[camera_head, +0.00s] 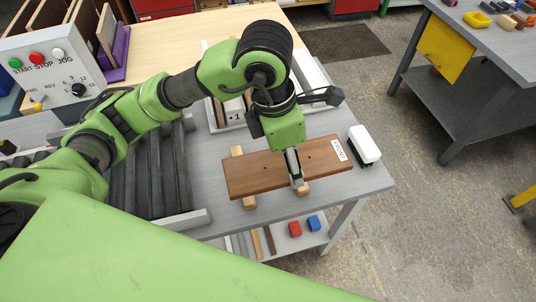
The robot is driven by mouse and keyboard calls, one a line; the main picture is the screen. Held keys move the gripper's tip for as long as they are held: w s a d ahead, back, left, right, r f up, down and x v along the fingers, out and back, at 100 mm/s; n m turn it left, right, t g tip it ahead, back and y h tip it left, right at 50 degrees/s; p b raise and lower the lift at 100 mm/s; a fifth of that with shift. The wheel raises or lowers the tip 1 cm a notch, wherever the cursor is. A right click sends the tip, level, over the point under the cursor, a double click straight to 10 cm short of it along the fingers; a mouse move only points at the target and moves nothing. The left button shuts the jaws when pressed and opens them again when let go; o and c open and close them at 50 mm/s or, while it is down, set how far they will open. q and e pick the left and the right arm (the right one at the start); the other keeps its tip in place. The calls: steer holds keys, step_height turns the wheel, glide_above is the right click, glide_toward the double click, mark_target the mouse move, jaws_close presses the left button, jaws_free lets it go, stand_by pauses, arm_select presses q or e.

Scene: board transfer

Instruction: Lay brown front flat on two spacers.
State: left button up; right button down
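The brown front (260,175) is a flat wooden board with small dark holes and a white label at its right end. It lies across two light wood spacers on the grey table. The left spacer (249,202) sticks out at the board's near and far edges. The right spacer (303,189) shows only at the near edge, beside my fingers. My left gripper (296,182) points down over the right half of the board, with its fingertips at the near edge. The fingers are seen edge-on, so their opening and grip on the board are unclear. My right gripper is out of view.
A white block with a black base (364,146) stands just right of the board, near the table's corner. Dark rollers (150,175) lie to the left. A white tray (225,115) is behind. Red and blue blocks (295,229) sit on the lower shelf.

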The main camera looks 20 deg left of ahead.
arm_select(q)
steer(key=w+a+f+p, duration=0.1)
steer(key=a+f, duration=0.1)
steer(key=f, duration=0.1)
steer(key=w+a+f+p, duration=0.1)
steer(key=w+a+f, duration=0.1)
steer(key=f, duration=0.1)
steer(key=w+a+f+p, duration=0.2)
steer(key=f, duration=0.1)
steer(key=shift+w, duration=0.1)
steer(key=shift+f, duration=0.6)
steer(key=shift+d+f, duration=0.1)
steer(key=shift+f+b, duration=0.4)
steer(key=shift+b, duration=0.3)
steer(key=o, duration=1.4)
steer(key=shift+o, duration=0.2)
